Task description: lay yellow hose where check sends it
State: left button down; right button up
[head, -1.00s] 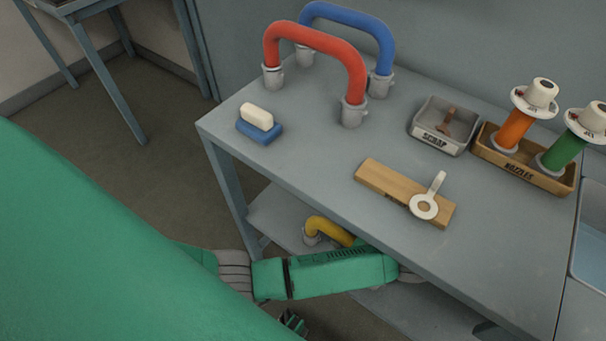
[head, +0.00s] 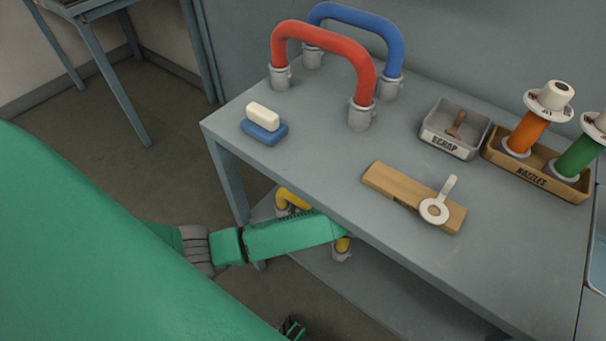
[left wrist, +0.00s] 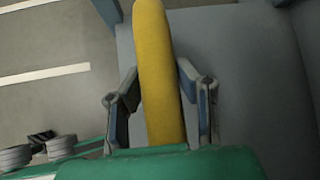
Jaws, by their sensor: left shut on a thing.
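The yellow hose (head: 286,198) has grey end couplings and shows over the lower shelf, partly hidden behind my left arm. In the left wrist view the hose (left wrist: 158,60) runs between the two fingers of my left gripper (left wrist: 160,88), which is shut on it. In the head view the gripper's fingers are hidden behind the arm and table edge. I cannot tell whether the hose touches the shelf. A white ring with a handle (head: 447,190) lies on a wooden block (head: 395,184) on the table top. My right gripper is not in view.
A red hose (head: 325,45) and a blue hose (head: 365,20) arch over the table (head: 310,165). A grey SCRAP tray (head: 450,146) holds a brown piece. A NOZZLES tray (head: 535,178) holds orange and green nozzles. A white block sits on a blue pad (head: 264,131).

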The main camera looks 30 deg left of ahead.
pick_arm(q)
jog(key=shift+w+a, duration=0.25)
jog(key=shift+a, duration=0.8)
jog(key=shift+f, duration=0.75)
jog(key=shift+d, duration=0.1)
jog(key=c, duration=1.2)
grip_release()
jog(key=v, duration=0.4)
jog(key=shift+d+f, duration=0.2)
jog(key=shift+f, duration=0.1)
jog(key=p, duration=0.2)
send_over(342, 247)
jog(key=shift+s+a, duration=0.1)
jog(key=shift+s, duration=0.3)
